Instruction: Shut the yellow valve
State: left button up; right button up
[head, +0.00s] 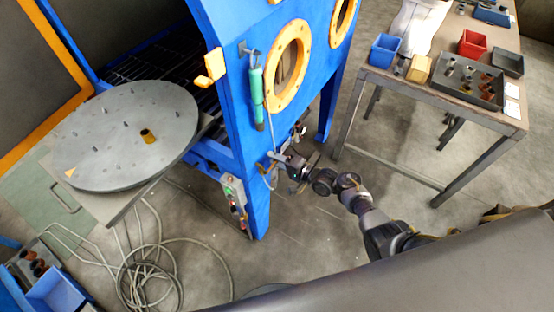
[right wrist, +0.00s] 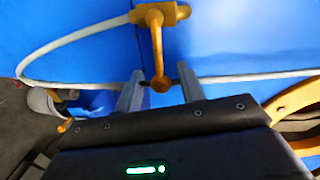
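The yellow valve (right wrist: 160,14) shows at the top of the right wrist view, on a grey hose against a blue panel. Its yellow lever (right wrist: 158,55) points down and ends in a round knob. My right gripper (right wrist: 160,88) is open. Its two grey fingers stand on either side of the knob, with a visible gap on each side. In the head view my right gripper (head: 278,160) is at the blue cabinet's front leg, and the valve is too small or hidden to make out there. My left gripper is not in view.
The blue blaster cabinet (head: 228,75) has a green handle (head: 257,95) hanging on its side. A control box (head: 233,189) sits low on the leg beside my gripper. A round turntable (head: 100,150) is at left, coiled hoses (head: 150,275) on the floor, a workbench (head: 430,90) at right.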

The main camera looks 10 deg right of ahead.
jog(key=v, duration=1)
jog(key=shift+s+d, duration=0.25)
jog(key=shift+s, duration=0.1)
